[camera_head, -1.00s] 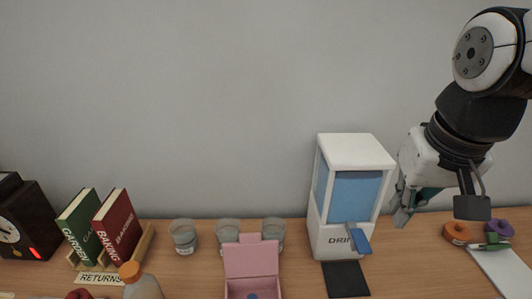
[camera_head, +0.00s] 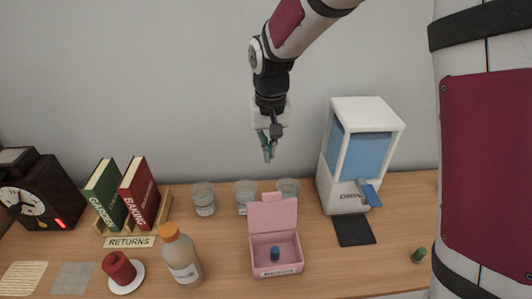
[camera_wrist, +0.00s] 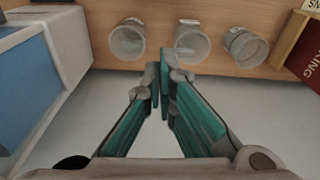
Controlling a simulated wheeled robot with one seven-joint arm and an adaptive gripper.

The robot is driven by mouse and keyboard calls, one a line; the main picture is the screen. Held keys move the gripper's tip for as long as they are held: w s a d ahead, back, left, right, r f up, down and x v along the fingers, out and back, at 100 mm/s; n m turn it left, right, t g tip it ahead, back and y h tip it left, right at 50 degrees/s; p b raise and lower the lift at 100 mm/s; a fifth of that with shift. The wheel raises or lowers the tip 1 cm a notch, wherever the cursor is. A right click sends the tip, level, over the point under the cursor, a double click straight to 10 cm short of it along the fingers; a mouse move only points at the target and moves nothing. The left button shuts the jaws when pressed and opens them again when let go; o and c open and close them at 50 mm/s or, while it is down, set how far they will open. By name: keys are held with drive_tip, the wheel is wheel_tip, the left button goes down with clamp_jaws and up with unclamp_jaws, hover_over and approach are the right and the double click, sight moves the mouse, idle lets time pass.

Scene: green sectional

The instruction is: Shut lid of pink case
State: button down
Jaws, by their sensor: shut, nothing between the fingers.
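The pink case (camera_head: 277,268) stands on the wooden table in the head view. Its lid (camera_head: 273,216) is open, raised upright at the back. A small blue piece (camera_head: 275,253) sits inside the case. My gripper (camera_head: 269,157) hangs above and behind the case, in front of the wall, with its fingers pointing down. It touches nothing. In the wrist view my gripper (camera_wrist: 164,75) has its green-padded fingertips together with nothing between them. The case does not show in the wrist view.
Several clear cups (camera_head: 245,195) stand behind the case, and a white drink dispenser (camera_head: 352,170) to its right. An orange-capped bottle (camera_head: 181,258) stands to its left, with a red candle (camera_head: 119,270) and books (camera_head: 140,194) further left. The table in front of the dispenser is mostly clear.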

drive_tip(key=s+f+p, duration=0.2)
drive_tip(key=s+f, duration=0.1)
drive_tip(key=f, duration=0.4)
drive_tip(key=shift+d+f, duration=0.15)
drive_tip(key=shift+d, duration=0.05)
drive_tip(key=shift+s, duration=0.15)
